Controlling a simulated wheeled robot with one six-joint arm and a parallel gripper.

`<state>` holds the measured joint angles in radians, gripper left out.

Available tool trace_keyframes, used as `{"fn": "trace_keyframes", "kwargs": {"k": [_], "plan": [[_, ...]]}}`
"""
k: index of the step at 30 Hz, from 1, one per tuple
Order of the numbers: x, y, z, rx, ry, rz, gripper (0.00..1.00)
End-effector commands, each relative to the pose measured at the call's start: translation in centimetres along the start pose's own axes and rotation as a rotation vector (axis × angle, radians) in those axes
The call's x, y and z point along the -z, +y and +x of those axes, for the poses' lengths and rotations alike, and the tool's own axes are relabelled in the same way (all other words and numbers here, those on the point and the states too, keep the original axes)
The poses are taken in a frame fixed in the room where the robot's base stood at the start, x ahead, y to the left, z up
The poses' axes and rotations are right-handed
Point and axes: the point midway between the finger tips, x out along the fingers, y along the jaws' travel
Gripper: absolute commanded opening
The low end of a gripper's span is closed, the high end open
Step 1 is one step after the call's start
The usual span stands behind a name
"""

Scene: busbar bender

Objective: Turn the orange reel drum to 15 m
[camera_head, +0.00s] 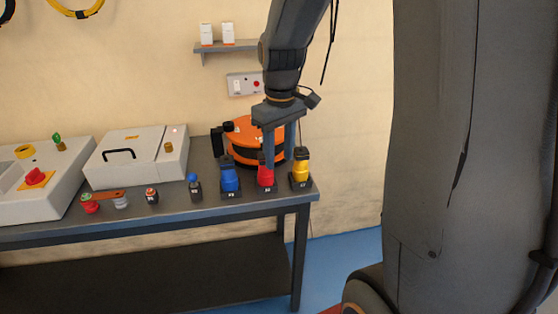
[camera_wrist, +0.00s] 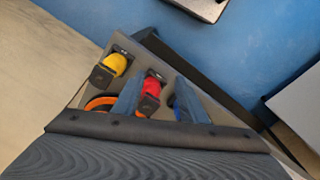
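The orange reel drum (camera_head: 240,135) sits at the back right of the bench, with black parts at its left side and lower edge. My arm and gripper cover part of its right side. In the wrist view only an orange edge of the drum (camera_wrist: 100,102) shows, beside a finger. My gripper (camera_head: 279,160) points down in front of the drum's right side, its two blue-grey fingers apart. In the wrist view a red connector (camera_wrist: 152,88) appears between the fingers, with gaps on both sides; I see no grip on it. No length reading on the drum is legible.
Blue (camera_head: 230,178), red (camera_head: 265,175) and yellow (camera_head: 300,170) connectors stand along the bench's (camera_head: 150,214) front right, close to the gripper. A grey-white box (camera_head: 135,155) stands left of the drum. A shelf (camera_head: 225,47) and a wall socket box (camera_head: 244,84) are behind.

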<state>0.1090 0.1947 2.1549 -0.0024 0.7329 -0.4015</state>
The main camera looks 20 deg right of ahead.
Motion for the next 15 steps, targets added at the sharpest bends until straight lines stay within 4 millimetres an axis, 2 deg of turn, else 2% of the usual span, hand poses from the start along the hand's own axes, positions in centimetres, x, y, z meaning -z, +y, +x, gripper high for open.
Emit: {"fn": "trace_keyframes", "kwargs": {"k": [6,15], "plan": [[-1.09,-1.10,0.58,-0.001,0.006,0.033,0.39],[-1.22,-1.24,0.68,-0.001,0.008,0.039,0.39]]}}
